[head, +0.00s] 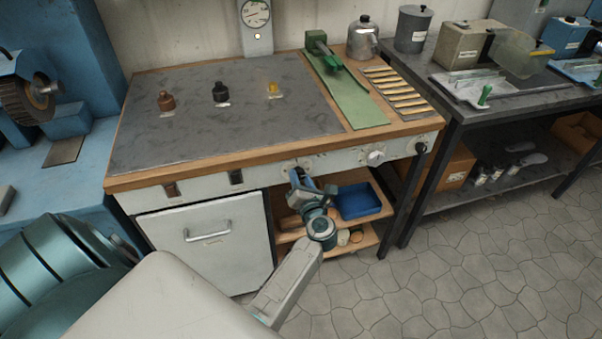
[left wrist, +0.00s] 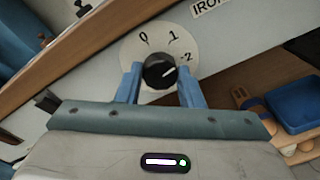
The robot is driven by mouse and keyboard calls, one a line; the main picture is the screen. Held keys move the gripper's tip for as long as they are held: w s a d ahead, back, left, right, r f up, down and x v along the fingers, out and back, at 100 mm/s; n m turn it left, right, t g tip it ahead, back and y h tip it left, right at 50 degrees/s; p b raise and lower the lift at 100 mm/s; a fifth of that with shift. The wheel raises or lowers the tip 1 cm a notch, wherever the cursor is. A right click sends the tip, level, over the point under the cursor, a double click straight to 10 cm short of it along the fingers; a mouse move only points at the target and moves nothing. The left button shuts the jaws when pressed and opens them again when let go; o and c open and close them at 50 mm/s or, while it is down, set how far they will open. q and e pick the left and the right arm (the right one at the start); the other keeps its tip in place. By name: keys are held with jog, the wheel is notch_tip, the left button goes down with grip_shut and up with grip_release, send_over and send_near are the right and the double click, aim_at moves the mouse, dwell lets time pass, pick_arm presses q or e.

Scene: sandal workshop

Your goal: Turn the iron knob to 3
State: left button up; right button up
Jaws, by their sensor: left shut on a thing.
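The iron knob (left wrist: 160,71) is black with a white pointer line, on a round white dial (left wrist: 133,54) under a partly cut-off "IRON" label (left wrist: 208,7). The marks 0, 1 and 2 show; no 3 is visible, and part of the dial is hidden by the fingers. The pointer slants up to the right, about toward 2. My left gripper (left wrist: 160,85) is shut on the knob, with one blue finger on each side. In the head view my left gripper (head: 298,177) is at the bench's front panel and hides most of the knob. My right gripper is not in view.
The front panel also carries a pale knob (head: 376,157) and a black knob (head: 421,148) to the right. A blue bin (head: 358,201) sits on the shelf below. The benchtop (head: 235,112) holds several small items. Open floor lies at right.

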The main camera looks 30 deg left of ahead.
pick_arm(q)
jog(key=m+p, duration=0.4)
jog(key=shift+r, duration=0.3)
jog(key=shift+m+p, duration=0.85)
jog(key=shift+m, duration=0.25)
jog(key=m+p, duration=0.4)
jog(key=m, duration=0.1)
jog(key=shift+w+g+y, duration=0.1)
jog(key=shift+g+y, duration=0.2)
jog(key=m+p, duration=0.2)
jog(key=m, duration=0.1)
jog(key=shift+f, duration=0.15)
jog(key=shift+f+m+p, duration=0.1)
jog(key=shift+m+p, duration=0.25)
jog(key=shift+m, duration=0.35)
jog(key=o, duration=1)
